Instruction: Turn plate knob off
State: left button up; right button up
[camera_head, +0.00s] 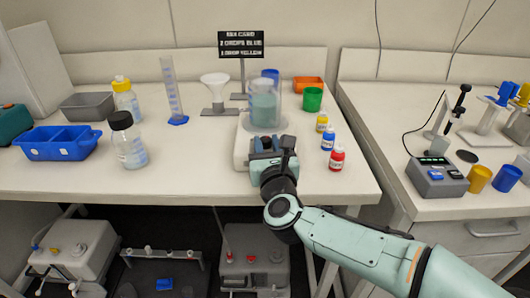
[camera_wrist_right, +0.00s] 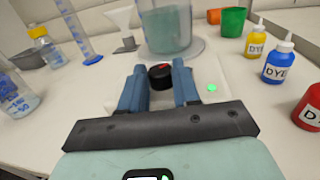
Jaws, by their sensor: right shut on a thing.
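The white plate (camera_head: 241,148) stands near the front of the table with a large glass beaker (camera_head: 264,108) of teal liquid on top. Its black knob (camera_wrist_right: 160,76) with a red mark shows in the right wrist view, on the plate's front. A green light (camera_wrist_right: 211,87) glows on the plate to the right of the knob. My right gripper (camera_wrist_right: 160,83) is shut on the knob, one blue finger on each side. In the head view the right gripper (camera_head: 265,146) hides the knob. My left gripper is not in view.
Yellow, blue and red dye bottles (camera_head: 328,137) stand close right of the plate. A funnel on a stand (camera_head: 217,93) and a sign (camera_head: 241,44) are behind. A black-capped bottle (camera_head: 128,145) and blue tray (camera_head: 57,143) are at left. Free tabletop lies left of the plate.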

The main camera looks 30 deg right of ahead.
jog(key=shift+s+d+r+n+t+y, duration=0.15)
jog(key=shift+n+t+y, duration=0.1)
jog(key=shift+n+y, duration=0.55)
jog(key=shift+w+r+n+t+y, duration=0.1)
jog(key=shift+n+t+y, duration=0.3)
jog(key=shift+y, duration=0.75)
jog(key=shift+s+d+r+n+t+y, duration=0.1)
jog(key=shift+r+n+t+y, duration=0.05)
jog(key=shift+n+y, duration=0.7)
jog(key=shift+d+r+n+y, duration=0.2)
jog(key=shift+n+y, duration=0.15)
jog(key=shift+y, duration=0.65)
jog(key=shift+d+f+n+y, duration=0.1)
jog(key=shift+d+n+y, duration=0.35)
jog(key=shift+n+y, duration=0.5)
jog(key=shift+y, duration=0.35)
jog(key=shift+f+y, duration=0.15)
jog(key=shift+y, duration=0.15)
jog(key=shift+f+n+g+y, duration=0.2)
jog(key=shift+n+g+y, duration=0.1)
jog(key=shift+g, duration=0.1)
jog(key=o, duration=1.1)
jog(key=shift+f, duration=0.1)
jog(key=shift+c, duration=0.2)
